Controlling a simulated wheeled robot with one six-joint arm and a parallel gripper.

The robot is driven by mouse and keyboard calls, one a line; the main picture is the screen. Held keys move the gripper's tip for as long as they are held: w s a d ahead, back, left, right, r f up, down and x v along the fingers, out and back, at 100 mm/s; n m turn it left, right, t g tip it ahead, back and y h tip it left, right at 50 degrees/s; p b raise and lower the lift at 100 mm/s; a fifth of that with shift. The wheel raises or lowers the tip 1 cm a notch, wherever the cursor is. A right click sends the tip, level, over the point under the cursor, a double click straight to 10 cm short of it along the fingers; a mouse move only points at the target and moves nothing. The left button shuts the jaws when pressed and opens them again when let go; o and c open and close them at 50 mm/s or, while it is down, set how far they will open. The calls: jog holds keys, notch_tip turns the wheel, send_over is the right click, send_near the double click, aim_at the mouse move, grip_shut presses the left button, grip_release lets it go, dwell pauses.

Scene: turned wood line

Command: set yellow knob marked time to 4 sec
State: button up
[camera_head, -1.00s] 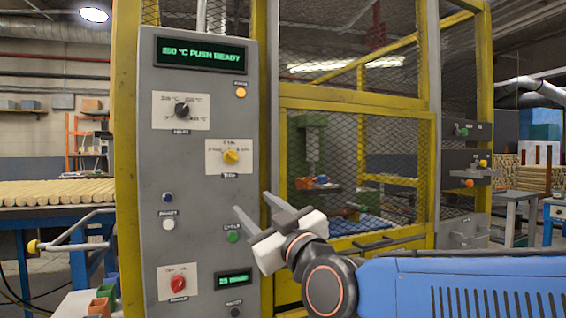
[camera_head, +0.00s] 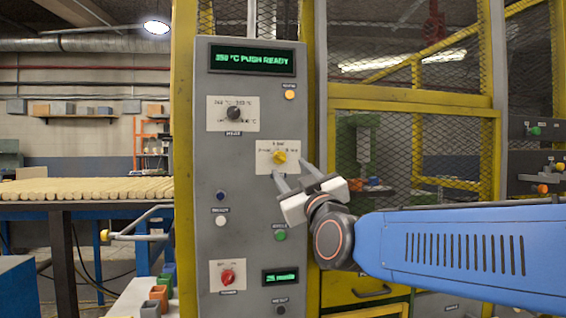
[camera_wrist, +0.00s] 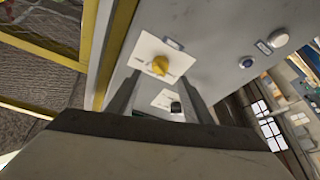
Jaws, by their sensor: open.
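The yellow knob (camera_head: 279,157) sits on a white label plate (camera_head: 265,168) on the grey control panel. The plate carries position marks around the knob, too small to read surely. In the wrist view the yellow knob (camera_wrist: 160,65) shows beyond my fingers, near the upper middle. My gripper (camera_head: 292,171) is open and empty, just below and to the right of the knob, apart from it. In the wrist view the fingers of my gripper (camera_wrist: 160,92) stand apart, with the black knob (camera_wrist: 176,107) and its plate seen between them.
The grey panel (camera_head: 205,260) also holds a black knob (camera_head: 234,113), a red knob (camera_head: 228,277), a green button (camera_head: 280,235), an orange lamp (camera_head: 290,94) and a green display (camera_head: 252,60). A yellow-framed mesh guard (camera_head: 410,150) stands to the right. Wooden rods (camera_head: 80,189) lie at left.

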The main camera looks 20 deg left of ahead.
aim_at(282, 160)
jog(key=x, duration=0.7)
jog(key=c, duration=1.1)
